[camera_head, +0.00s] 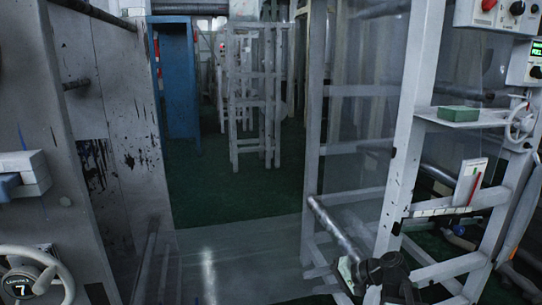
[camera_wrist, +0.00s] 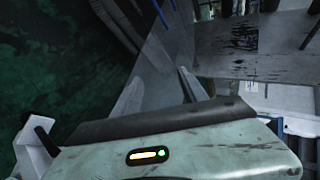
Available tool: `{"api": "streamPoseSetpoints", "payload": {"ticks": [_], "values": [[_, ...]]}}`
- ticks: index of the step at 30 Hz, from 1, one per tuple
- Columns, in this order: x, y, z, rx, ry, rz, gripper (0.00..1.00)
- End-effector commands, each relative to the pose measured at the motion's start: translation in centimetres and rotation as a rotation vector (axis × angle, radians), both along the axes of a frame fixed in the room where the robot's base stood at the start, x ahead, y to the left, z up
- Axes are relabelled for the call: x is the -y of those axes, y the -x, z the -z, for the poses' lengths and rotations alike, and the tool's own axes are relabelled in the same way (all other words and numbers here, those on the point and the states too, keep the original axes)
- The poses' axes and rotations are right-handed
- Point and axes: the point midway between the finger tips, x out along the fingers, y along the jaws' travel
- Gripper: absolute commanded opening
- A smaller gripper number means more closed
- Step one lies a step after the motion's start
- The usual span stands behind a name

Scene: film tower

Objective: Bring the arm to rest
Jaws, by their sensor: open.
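My gripper (camera_wrist: 160,77) shows in the wrist view, with two pale fingers spread apart and nothing between them. Its pale housing, with a small lit indicator, fills the bottom of that view. In the head view, dark and pale parts that look like my arm (camera_head: 388,274) show at the bottom right, in front of the right-hand frame's lower bars. The fingers cannot be made out clearly there.
A pale upright frame (camera_head: 402,150) stands at right, with a roller (camera_head: 338,228), a shelf bearing a green block (camera_head: 459,113), and control boxes. A stained panel (camera_head: 120,130) and handwheel (camera_head: 38,275) stand at left. Green floor (camera_head: 225,190) lies open beyond the middle.

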Motion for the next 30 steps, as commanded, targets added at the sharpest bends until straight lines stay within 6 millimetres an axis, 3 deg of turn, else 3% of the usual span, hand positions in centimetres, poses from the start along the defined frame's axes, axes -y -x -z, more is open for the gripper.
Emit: {"api": "streamPoseSetpoints", "payload": {"ticks": [1, 3, 6, 8, 11, 17, 18, 26, 30], "values": [[-3.0, 1.0, 1.5, -0.024, 0.074, -0.068, 0.51], [-5.7, 2.4, 3.7, -0.057, 0.189, -0.146, 0.51], [-7.9, 4.4, 6.5, -0.093, 0.365, -0.243, 0.51], [-8.2, 5.4, 8.0, -0.111, 0.474, -0.286, 0.51], [-6.8, 6.6, 9.8, -0.141, 0.646, -0.326, 0.51], [1.0, 8.0, 11.3, -0.222, 0.973, -0.316, 0.51], [2.0, 8.1, 10.1, -0.237, 1.008, -0.314, 0.51], [1.8, 8.0, 2.0, -0.234, 0.997, -0.314, 0.51], [1.8, 8.0, -3.3, -0.233, 0.996, -0.313, 0.51]]}}
